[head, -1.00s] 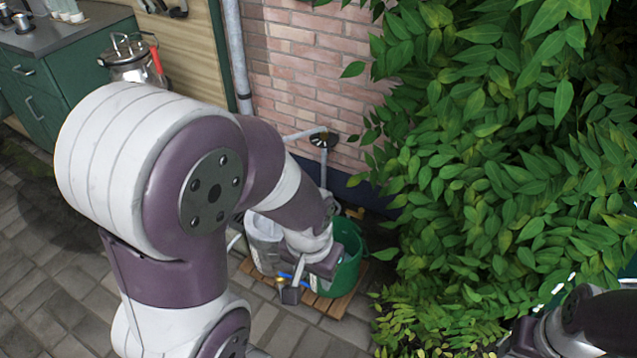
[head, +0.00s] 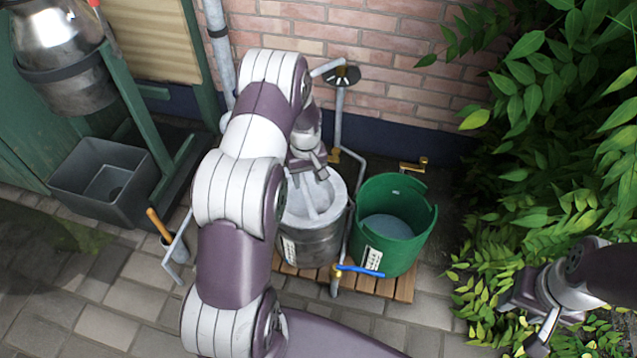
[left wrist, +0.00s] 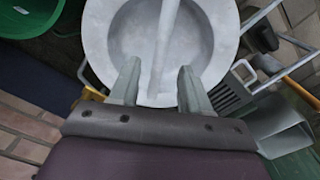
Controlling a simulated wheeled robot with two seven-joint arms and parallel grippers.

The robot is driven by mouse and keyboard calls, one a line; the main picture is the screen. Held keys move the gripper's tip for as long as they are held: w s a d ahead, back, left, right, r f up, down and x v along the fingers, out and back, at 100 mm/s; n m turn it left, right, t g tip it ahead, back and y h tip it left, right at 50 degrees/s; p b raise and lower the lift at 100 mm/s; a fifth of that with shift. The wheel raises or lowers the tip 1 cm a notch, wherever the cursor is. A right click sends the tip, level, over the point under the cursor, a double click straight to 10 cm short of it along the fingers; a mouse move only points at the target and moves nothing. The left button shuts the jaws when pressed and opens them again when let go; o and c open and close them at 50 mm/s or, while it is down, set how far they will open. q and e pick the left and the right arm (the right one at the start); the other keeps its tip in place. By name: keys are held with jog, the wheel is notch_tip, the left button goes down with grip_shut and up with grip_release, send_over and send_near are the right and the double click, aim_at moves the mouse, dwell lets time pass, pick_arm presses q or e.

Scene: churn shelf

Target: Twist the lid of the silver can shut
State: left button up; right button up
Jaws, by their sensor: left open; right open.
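The silver can (head: 312,243) stands on a wooden pallet in the head view. Its pale grey lid (head: 328,200), round with a raised rim and a straight bar across it, lies on top. My left gripper (head: 314,176) is over the lid's far side. In the left wrist view the lid (left wrist: 204,48) fills the upper middle. The left gripper's two fingers (left wrist: 160,72) are open, one on each side of the bar, with gaps between. Whether the fingertips touch the lid I cannot tell. My right gripper (head: 530,325) is at the lower right, open and empty, away from the can.
A green bucket (head: 390,240) stands close right of the can on the pallet (head: 403,288). A pipe with a blue-handled tap (head: 358,271) stands in front between them. A grey bin (head: 105,185) is at the left, a leafy bush (head: 560,150) at the right.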

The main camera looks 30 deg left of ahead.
aim_at(307, 193)
pick_arm(q)
notch_tip(307, 193, down, 9)
jog(key=b, duration=0.4)
jog(key=shift+a, duration=0.1)
jog(key=shift+r, duration=0.1)
grip_shut()
dwell(1.0)
